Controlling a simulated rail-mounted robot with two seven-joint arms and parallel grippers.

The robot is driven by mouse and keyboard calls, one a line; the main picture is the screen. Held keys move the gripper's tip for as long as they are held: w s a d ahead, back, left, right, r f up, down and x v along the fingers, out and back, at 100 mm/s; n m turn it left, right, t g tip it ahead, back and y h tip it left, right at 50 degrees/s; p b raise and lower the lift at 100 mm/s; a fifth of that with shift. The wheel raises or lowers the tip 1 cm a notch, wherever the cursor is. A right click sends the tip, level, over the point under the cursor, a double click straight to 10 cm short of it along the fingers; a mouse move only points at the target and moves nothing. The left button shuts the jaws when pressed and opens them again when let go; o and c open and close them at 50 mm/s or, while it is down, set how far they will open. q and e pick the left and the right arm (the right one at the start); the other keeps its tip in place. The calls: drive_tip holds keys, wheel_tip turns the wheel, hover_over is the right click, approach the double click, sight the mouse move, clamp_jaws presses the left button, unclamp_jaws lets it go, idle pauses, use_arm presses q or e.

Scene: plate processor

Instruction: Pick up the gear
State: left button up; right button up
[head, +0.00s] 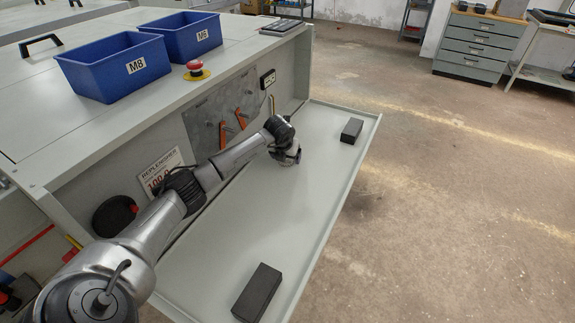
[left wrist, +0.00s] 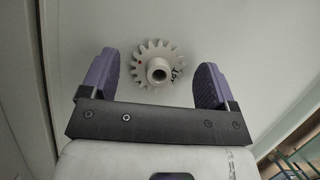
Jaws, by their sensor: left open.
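A light-coloured gear (left wrist: 157,70) with a raised hub and a central hole shows in the left wrist view. It lies on the pale surface, between and beyond the fingertips. My left gripper (left wrist: 160,82) is open, with its two purple fingers spread on either side of the gear and nothing held. In the head view my left gripper (head: 287,158) is low over the grey shelf (head: 310,190); the gear is not visible there, hidden by the arm or gripper. My right gripper is not in view.
Two black blocks (head: 257,293) (head: 352,130) sit on the shelf. The shelf has a raised rim at its right edge. A wall panel with orange levers (head: 226,135) stands behind the arm. Two blue bins (head: 116,66) (head: 182,36) and a red emergency button (head: 195,67) are on the top.

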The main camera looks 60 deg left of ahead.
use_arm(q)
drive_tip(key=shift+c, duration=0.2)
drive_tip(key=c, duration=0.9)
